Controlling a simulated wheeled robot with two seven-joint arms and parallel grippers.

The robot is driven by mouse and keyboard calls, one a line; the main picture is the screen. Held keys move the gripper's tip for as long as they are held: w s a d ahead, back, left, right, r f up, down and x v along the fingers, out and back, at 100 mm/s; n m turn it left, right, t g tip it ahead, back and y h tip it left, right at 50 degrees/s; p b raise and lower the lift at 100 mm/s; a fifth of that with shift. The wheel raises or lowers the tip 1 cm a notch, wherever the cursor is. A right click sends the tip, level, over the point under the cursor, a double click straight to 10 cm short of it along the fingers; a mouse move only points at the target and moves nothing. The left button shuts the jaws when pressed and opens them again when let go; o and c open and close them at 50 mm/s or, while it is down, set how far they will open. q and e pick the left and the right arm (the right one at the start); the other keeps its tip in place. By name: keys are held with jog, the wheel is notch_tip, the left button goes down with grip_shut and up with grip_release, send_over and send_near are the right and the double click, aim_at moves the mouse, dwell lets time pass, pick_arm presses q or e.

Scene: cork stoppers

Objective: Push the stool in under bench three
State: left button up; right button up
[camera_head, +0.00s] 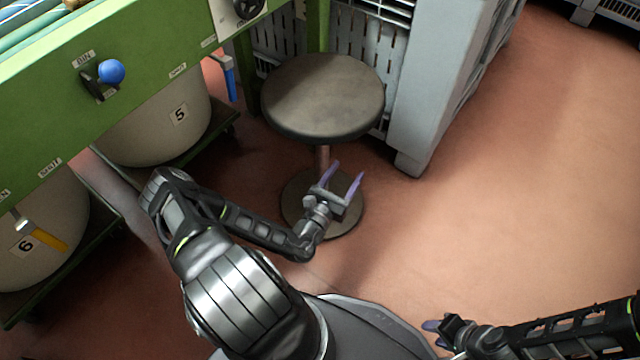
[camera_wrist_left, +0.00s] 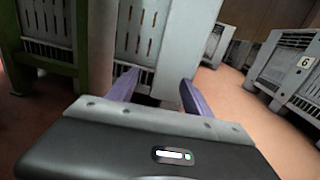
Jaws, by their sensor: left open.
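The stool (camera_head: 323,95) has a round dark grey seat on a single post with a round base (camera_head: 292,200). It stands upright in front of a grey slatted crate, beside the green bench (camera_head: 120,85). My left gripper (camera_head: 347,174) is open and empty, in front of the post and below the seat in the picture; I cannot tell whether it touches the stool. No bench number three is readable.
Grey slatted crates (camera_head: 425,90) stand right behind the stool. Bins marked 5 (camera_head: 150,125) and 6 (camera_head: 60,215) sit on low dollies under the bench. Blue and yellow handles stick out from the bench. The red floor (camera_head: 530,190) at the right is clear.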

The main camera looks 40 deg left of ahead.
aim_at(321, 159)
pick_arm(q)
jog(key=s+a+f+n+y, duration=0.1)
jog(key=a, duration=0.1)
jog(key=a+f+n+g+y, duration=0.1)
jog(key=a+y, duration=0.1)
jog(key=a, duration=0.1)
jog(key=s+a+f+n+y+b, duration=0.1)
jog(key=a+y, duration=0.1)
jog(key=a, duration=0.1)
jog(key=shift+s+f+g, duration=0.3)
jog(key=shift+g, duration=0.1)
pick_arm(e)
jog(key=shift+w+f, duration=0.1)
jog(key=shift+f, duration=0.8)
pick_arm(q)
jog(key=b+x, duration=0.3)
jog(key=x, duration=0.3)
jog(key=shift+w+a+f, duration=0.15)
jog(key=shift+w, duration=0.2)
jog(key=shift+w+a, duration=0.25)
jog(key=shift+w, duration=0.25)
pick_arm(e)
jog(key=f, duration=0.3)
jog(key=shift+w+f, duration=0.2)
jog(key=shift+w, duration=0.05)
pick_arm(q)
jog(key=shift+c, duration=0.6)
grip_shut()
